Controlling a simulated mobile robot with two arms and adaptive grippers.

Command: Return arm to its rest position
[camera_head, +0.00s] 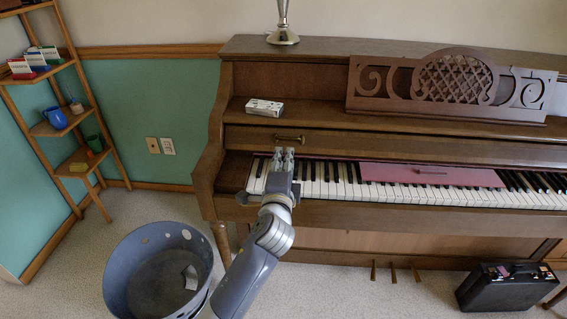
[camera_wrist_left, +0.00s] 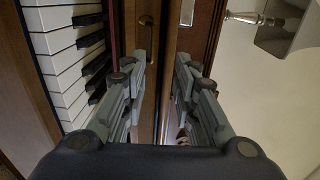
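My left arm (camera_head: 257,250) reaches up from the bottom of the head view to the left end of the piano keyboard (camera_head: 330,180). My left gripper (camera_head: 284,153) is over the keys, with its tips in front of the brown wooden panel near a small handle (camera_head: 289,138). In the left wrist view the gripper's fingers (camera_wrist_left: 159,72) stand apart with a clear gap, and nothing is held between them. Whether the fingers touch the piano cannot be told. My right gripper is not in view.
A white box (camera_head: 264,107) lies on the piano ledge beside a carved music stand (camera_head: 420,87). A grey bin (camera_head: 117,262) and a black case (camera_head: 505,287) stand on the floor.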

